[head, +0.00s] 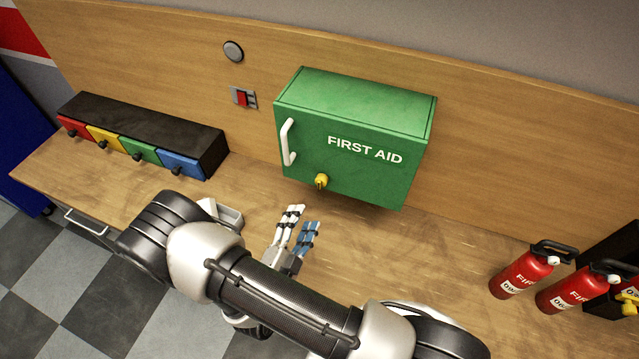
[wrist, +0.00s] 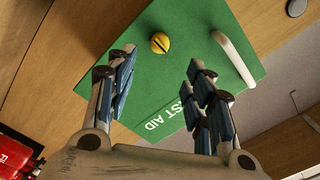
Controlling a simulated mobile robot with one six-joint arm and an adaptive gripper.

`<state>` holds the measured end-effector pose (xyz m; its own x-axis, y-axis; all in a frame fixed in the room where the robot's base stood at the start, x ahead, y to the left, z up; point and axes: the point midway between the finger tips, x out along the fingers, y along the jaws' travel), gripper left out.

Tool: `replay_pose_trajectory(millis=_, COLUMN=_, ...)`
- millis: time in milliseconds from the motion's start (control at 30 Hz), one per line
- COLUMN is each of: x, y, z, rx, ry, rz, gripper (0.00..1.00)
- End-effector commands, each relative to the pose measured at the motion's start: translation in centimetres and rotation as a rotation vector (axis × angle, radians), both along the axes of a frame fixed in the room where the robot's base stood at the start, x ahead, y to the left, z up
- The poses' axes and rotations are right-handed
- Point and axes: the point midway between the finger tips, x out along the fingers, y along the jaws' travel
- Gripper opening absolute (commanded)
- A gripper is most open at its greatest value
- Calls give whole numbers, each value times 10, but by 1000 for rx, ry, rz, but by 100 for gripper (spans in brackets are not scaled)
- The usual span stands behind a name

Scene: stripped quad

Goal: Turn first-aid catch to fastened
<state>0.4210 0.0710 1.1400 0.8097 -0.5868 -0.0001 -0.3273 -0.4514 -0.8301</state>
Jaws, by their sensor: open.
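The green first-aid box (head: 350,165) is fixed to the wooden back panel, its door shut, with a white handle (head: 288,142) at the left. The catch is a yellow knob (head: 321,180) low on the door; it also shows in the wrist view (wrist: 160,43) with a dark slot across it. My gripper (head: 305,222) is open and empty, in front of and below the box. In the wrist view my gripper (wrist: 160,75) has its fingers spread, with the catch beyond the fingertips, roughly between them. Nothing touches the catch.
Red fire extinguishers (head: 522,277) stand at the right of the bench. A dark unit with coloured drawers (head: 140,140) is at the left. A red switch (head: 243,98) and a round grey button (head: 233,51) are on the back panel. A small light tray (head: 228,215) lies behind my arm.

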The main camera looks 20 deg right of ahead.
Motion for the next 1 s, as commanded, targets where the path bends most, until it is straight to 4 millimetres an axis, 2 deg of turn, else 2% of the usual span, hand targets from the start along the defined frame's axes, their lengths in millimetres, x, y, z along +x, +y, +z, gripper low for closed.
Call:
replay_pose_trajectory(millis=33, x=8, y=-10, z=1, rx=-1, ry=-1, rz=-9, gripper=48)
replay_pose_trajectory(millis=300, x=56, y=-45, z=2, rx=1, ry=-2, rz=-9, gripper=48)
replay_pose_trajectory(millis=500, x=84, y=-63, z=1, rx=2, ry=-2, rz=-4, gripper=48)
replay_pose_trajectory(millis=700, x=97, y=-72, z=1, rx=1, ry=-1, rz=-2, gripper=48)
replay_pose_trajectory(millis=1000, x=99, y=-73, z=0, rx=0, ry=-1, rz=-1, gripper=48)
